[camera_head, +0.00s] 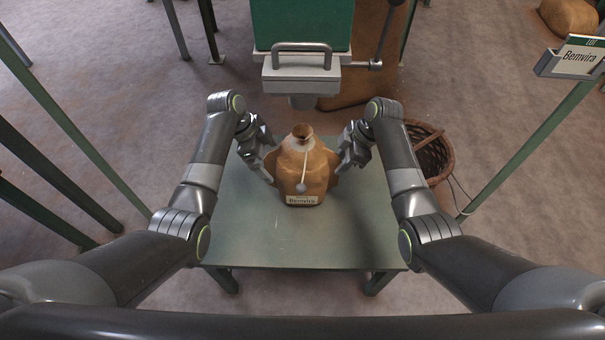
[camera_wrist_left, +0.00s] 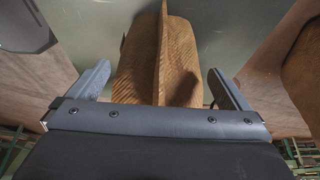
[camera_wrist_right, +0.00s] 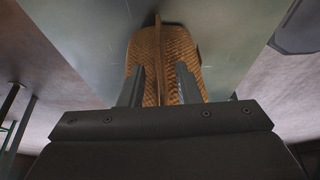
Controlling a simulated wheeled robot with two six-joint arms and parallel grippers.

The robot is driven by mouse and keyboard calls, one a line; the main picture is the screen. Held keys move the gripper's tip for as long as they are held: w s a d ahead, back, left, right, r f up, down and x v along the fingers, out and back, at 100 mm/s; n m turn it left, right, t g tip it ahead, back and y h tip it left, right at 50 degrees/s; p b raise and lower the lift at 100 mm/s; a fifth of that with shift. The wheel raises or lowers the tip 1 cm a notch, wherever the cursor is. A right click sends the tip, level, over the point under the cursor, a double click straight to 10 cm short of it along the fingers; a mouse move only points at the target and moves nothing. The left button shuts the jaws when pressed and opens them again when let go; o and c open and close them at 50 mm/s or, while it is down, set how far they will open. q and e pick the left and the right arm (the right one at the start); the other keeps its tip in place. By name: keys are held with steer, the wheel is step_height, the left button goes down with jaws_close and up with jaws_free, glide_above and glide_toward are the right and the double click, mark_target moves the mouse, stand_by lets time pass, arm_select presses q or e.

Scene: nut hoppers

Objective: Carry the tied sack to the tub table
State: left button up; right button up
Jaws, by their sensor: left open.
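The tied sack (camera_head: 316,172) is tan, with a gathered neck, a hanging tag and a label reading "Bemvira". It stands upright on the green table (camera_head: 300,238). My left gripper (camera_head: 268,176) is open at the sack's left side. In the left wrist view its fingers stand wide apart, with the sack's upright side flap (camera_wrist_left: 163,55) between them. My right gripper (camera_head: 342,172) is at the sack's right side. In the right wrist view its fingers are closer together, with a gap on each side of the other flap (camera_wrist_right: 158,60). I cannot make out a tub table.
A green hopper (camera_head: 302,25) with a grey spout and handle hangs just behind the sack. A wicker basket (camera_head: 428,152) is on the floor at the right. A sign (camera_head: 578,58) reading "Bemvira" is on the right post. The table's front is clear.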

arm_select(q)
steer(key=shift+x, duration=1.4)
arm_select(e)
steer(key=shift+x, duration=1.45)
arm_select(q)
steer(key=shift+c, duration=0.4)
arm_select(e)
steer(key=shift+c, duration=0.4)
